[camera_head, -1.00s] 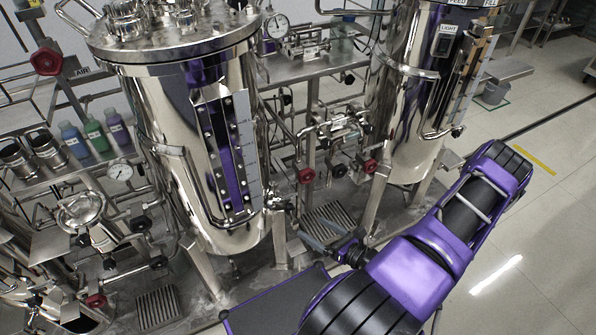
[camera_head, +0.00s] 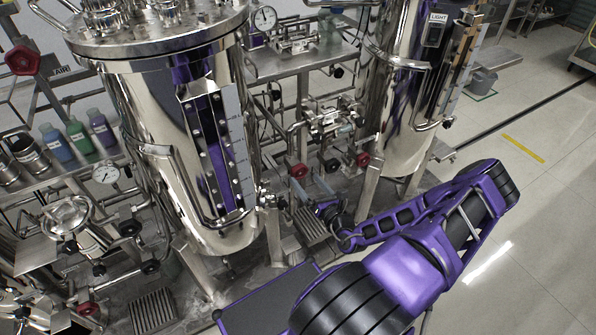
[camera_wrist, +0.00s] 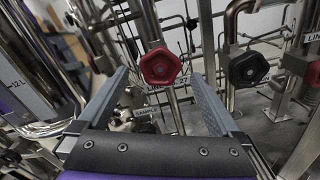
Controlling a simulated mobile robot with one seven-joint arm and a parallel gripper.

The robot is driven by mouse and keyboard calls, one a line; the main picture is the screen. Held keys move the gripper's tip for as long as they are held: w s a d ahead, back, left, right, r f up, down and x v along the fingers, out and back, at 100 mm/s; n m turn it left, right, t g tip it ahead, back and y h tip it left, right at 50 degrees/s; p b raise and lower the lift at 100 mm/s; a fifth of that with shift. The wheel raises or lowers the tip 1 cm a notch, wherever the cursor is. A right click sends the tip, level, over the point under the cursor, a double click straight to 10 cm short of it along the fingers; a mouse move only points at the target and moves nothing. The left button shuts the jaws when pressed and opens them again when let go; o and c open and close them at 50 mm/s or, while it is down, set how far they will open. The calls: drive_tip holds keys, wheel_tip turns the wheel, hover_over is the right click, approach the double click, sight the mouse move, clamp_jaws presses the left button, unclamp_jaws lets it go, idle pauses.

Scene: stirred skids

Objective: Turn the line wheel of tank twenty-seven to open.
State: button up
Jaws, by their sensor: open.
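A red hand wheel (camera_wrist: 160,66) is in the middle of the wrist view, on an upright pipe. A label just below it starts with LINE and seems to end in 27, partly hidden by the wheel. My gripper (camera_wrist: 158,76) is open and empty, with one finger on each side of the wheel in the picture. No contact shows, and the depth gap is hard to tell. In the head view the gripper (camera_head: 307,181) points at the pipework between the two steel tanks, close below what looks like the same red wheel (camera_head: 298,171).
A black wheel (camera_wrist: 249,69) sits right of the red one, with another LINE label beyond. In the head view another red wheel (camera_head: 362,160) is further right. A steel tank (camera_head: 185,150) stands left of my gripper, another (camera_head: 405,120) right. Open floor (camera_head: 540,215) lies right.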

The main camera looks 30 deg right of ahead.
sight(301, 173)
drive_tip(key=w, duration=0.6)
drive_tip(key=shift+w+d+b, duration=0.1)
drive_tip(key=shift+d+b, duration=0.05)
drive_tip(key=shift+b, duration=0.15)
drive_tip(key=shift+c, duration=0.3)
drive_tip(key=c, duration=1.3)
drive_tip(key=shift+o, duration=0.2)
